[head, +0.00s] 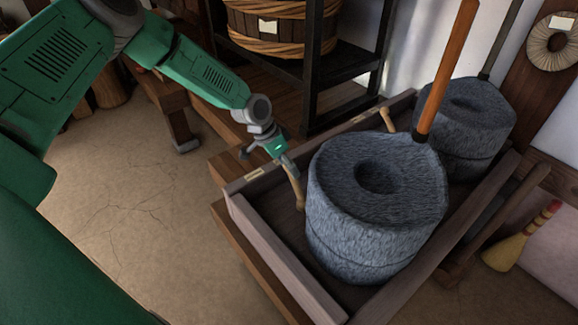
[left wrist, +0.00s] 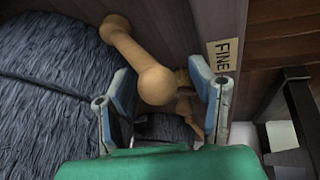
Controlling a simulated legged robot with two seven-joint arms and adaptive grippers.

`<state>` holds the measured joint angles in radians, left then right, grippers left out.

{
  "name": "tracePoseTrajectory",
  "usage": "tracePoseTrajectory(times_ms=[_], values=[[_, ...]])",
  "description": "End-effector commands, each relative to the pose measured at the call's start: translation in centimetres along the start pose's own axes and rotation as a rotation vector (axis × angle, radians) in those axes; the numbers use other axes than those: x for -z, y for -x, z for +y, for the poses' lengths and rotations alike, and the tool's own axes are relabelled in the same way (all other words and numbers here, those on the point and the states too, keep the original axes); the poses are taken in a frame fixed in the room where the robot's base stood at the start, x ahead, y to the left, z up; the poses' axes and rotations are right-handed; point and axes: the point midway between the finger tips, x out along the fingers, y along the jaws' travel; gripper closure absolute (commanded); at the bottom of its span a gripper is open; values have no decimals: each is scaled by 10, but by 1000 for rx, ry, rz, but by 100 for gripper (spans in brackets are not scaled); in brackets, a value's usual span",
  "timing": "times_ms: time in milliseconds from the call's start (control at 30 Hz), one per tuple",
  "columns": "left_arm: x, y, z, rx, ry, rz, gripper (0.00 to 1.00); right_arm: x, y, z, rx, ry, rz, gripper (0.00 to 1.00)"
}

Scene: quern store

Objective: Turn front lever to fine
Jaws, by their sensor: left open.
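The front lever (head: 296,191) is a pale wooden handle with a rounded knob, beside the near grey millstone (head: 350,235) at the trough's left wall. My left gripper (head: 284,166) is at this lever. In the left wrist view the lever (left wrist: 157,85) has its knob between the open fingers of my left gripper (left wrist: 162,80); a firm grip does not show. A FINE label (left wrist: 223,54) is on the wall just past the right finger; a small plate (head: 253,175) shows there in the head view. My right gripper is out of view.
A second wooden lever (head: 387,119) stands by the far millstone (head: 465,125). An orange-brown pole (head: 447,70) rises from the near stone. A dark shelf (head: 340,100) stands behind the trough. A small broom (head: 520,238) is at the right. Open floor (head: 140,210) lies left.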

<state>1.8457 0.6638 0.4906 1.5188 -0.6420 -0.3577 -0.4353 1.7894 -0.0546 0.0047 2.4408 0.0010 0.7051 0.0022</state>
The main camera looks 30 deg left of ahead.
Motion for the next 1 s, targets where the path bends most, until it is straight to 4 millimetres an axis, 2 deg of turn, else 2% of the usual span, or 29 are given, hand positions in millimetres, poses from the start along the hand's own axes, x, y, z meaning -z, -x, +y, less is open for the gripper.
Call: tracePoseTrajectory(times_ms=[167, 500, 633, 800, 1000], values=[[2, 15, 0, 1, 0, 3, 48, -2, 1, 0, 0, 0, 2, 60], [2, 84, -2, 1, -1, 4, 48, -2, 1, 0, 0, 0, 3, 60], [1, 104, -2, 0, 1, 2, 48, -2, 1, 0, 0, 0, 3, 60], [0, 116, -2, -1, 1, -2, 48, -1, 1, 0, 0, 0, 3, 60], [0, 117, -2, -2, 1, -2, 48, -1, 1, 0, 1, 0, 3, 60]])
